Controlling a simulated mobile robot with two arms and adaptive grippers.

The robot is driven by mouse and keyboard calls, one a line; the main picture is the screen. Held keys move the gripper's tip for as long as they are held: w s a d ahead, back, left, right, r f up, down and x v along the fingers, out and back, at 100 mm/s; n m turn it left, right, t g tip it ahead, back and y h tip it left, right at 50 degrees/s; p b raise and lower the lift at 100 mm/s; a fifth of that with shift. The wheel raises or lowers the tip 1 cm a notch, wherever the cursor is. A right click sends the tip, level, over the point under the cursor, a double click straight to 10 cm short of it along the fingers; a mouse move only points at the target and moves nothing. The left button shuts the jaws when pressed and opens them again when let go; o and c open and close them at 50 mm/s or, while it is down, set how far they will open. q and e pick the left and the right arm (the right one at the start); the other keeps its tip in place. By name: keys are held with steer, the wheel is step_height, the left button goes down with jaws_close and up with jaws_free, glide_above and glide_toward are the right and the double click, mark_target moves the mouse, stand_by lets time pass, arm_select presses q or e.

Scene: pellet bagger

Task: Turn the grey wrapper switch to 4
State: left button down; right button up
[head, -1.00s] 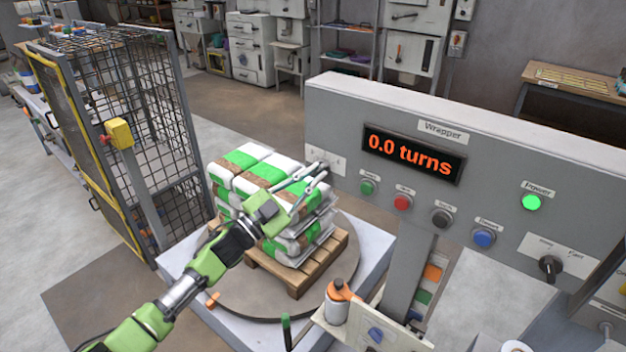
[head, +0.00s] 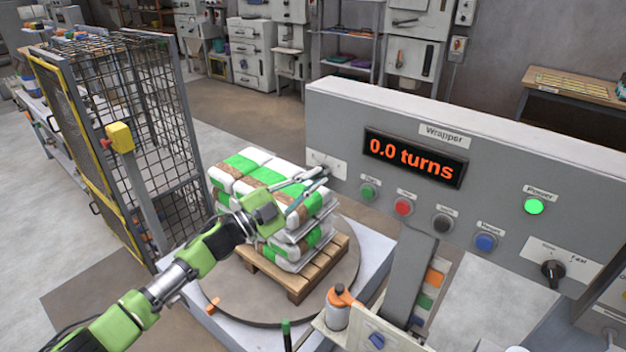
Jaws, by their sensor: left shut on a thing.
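The wrapper panel (head: 400,209) is a grey box with a display (head: 414,157) reading "0.0 turns". A pale dial plate (head: 340,169) sits at its left end. My left gripper (head: 325,174) reaches in from the left, over the stacked bags, with its fingertips at this plate. It is shut on the grey wrapper switch, which the fingers largely hide. The number the switch points to is too small to read. My right gripper is not in view.
Green-and-white bags (head: 243,175) are stacked on a wooden pallet (head: 300,285) on a round turntable (head: 222,296) below my left arm. Green, red, black and blue buttons (head: 485,242) line the panel. A black Slow/Fast knob (head: 553,270) is at right. A mesh cage (head: 150,130) stands at left.

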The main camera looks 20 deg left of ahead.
arm_select(q)
steer(key=shift+f, duration=0.1)
steer(key=c, duration=2.1)
jaws_free()
steer(key=shift+c, duration=0.2)
steer(key=v, duration=1.2)
